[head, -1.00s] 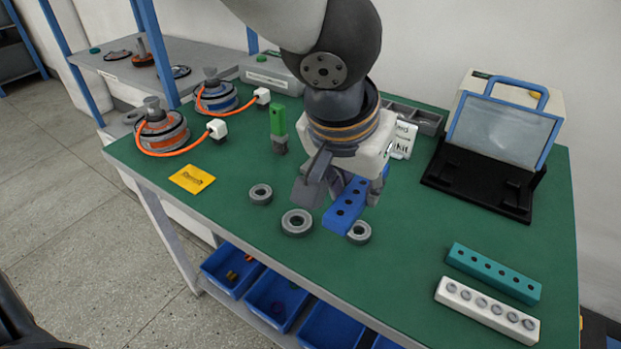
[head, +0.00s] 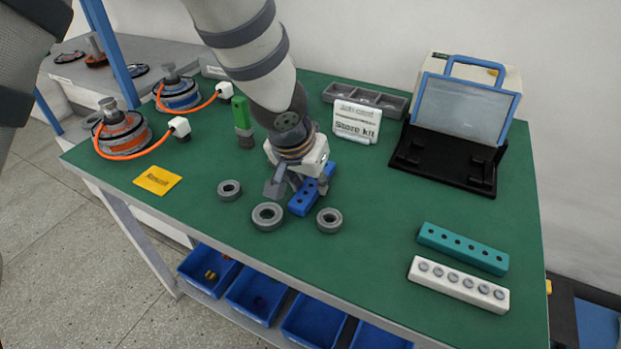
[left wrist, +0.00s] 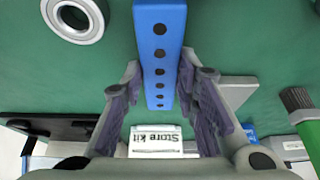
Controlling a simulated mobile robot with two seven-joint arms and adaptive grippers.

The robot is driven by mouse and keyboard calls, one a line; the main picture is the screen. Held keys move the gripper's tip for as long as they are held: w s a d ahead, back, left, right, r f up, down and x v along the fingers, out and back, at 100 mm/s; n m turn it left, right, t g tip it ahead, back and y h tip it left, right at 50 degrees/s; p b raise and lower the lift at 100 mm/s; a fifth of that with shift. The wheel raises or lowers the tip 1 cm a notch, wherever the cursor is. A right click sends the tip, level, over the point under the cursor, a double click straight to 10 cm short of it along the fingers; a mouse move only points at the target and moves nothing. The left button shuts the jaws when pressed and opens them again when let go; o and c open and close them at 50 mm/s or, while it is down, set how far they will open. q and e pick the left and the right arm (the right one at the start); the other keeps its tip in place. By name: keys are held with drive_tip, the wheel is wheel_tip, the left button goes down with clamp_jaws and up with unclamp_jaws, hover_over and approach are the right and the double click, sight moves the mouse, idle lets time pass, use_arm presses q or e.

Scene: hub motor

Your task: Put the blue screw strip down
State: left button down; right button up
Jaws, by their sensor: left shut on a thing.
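The blue screw strip (head: 302,203) is a long bar with a row of dark holes. My left gripper (head: 298,184) is shut on it from above, and the fingers hide its middle in the head view. In the left wrist view the strip (left wrist: 161,45) runs between the two fingers of the gripper (left wrist: 158,88). In the head view the strip is between two grey rings, at or close above the green table top (head: 375,260). I cannot tell whether it touches. My right gripper is not in view.
Grey rings (head: 267,216) and (head: 329,220) lie close to the strip. A teal strip (head: 463,249) and a white strip (head: 458,284) lie at the right. A green-handled tool (head: 241,115) and a Store kit box (head: 356,122) stand behind. The front middle is clear.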

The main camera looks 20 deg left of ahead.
use_arm(q)
drive_tip(key=c, duration=1.2)
unclamp_jaws()
drive_tip(key=shift+c, duration=0.2)
